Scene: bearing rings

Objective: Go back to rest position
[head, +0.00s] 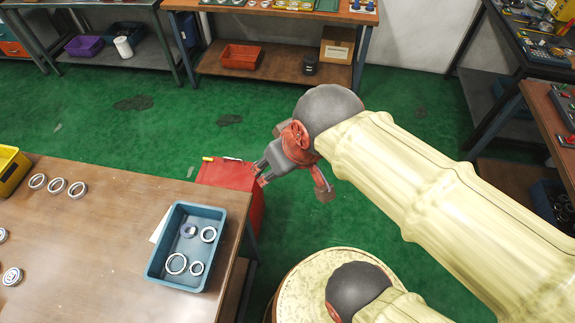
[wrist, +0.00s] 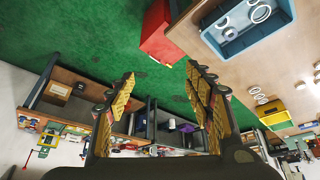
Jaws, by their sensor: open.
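My gripper (head: 262,172) is held out over the red box beside the table, at the right of the blue tray. In the wrist view my gripper (wrist: 158,88) shows its two padded fingers wide apart with nothing between them. The blue tray (head: 157,271) sits on the wooden table's right edge and holds several metal rings. The tray (wrist: 231,47) also shows at the top right of the wrist view, apart from the fingers.
A red box (head: 232,176) stands beside the wooden table (head: 105,235). More rings (head: 57,186) and a yellow bin (head: 10,170) are on the table. Workbenches line the back and right. Green floor (head: 150,110) between them is clear.

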